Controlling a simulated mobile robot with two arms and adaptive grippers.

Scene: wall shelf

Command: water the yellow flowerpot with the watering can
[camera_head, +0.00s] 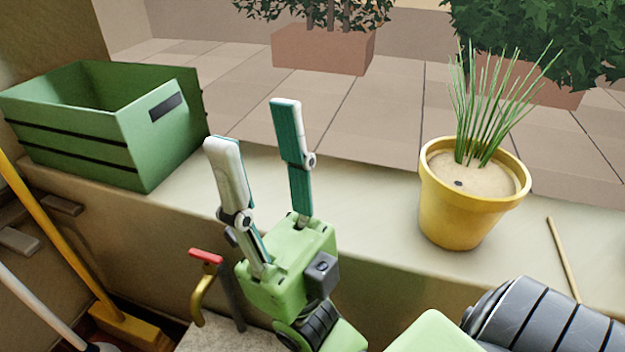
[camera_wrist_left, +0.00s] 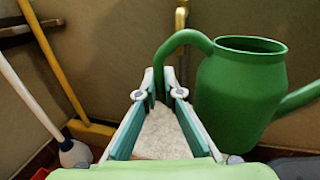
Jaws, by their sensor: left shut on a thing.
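The yellow flowerpot (camera_head: 462,215) stands upright on the pale ledge, holding sandy soil and thin green stalks. A small dark spot shows on its soil. The green watering can (camera_wrist_left: 235,95) is in the left wrist view only, with its curved handle toward my left gripper (camera_wrist_left: 159,78). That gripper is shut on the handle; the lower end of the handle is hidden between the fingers. The can's spout leaves the picture at the right. My right gripper (camera_head: 254,125) is open and empty, fingers pointing up over the ledge, left of the pot and apart from it.
A green crate (camera_head: 150,135) stands on the ledge at the left. A thin stick (camera_head: 564,258) lies right of the pot. A red-and-yellow tap (camera_head: 204,278) and a yellow broom (camera_head: 60,235) are below the ledge. Planters stand on the tiled floor behind.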

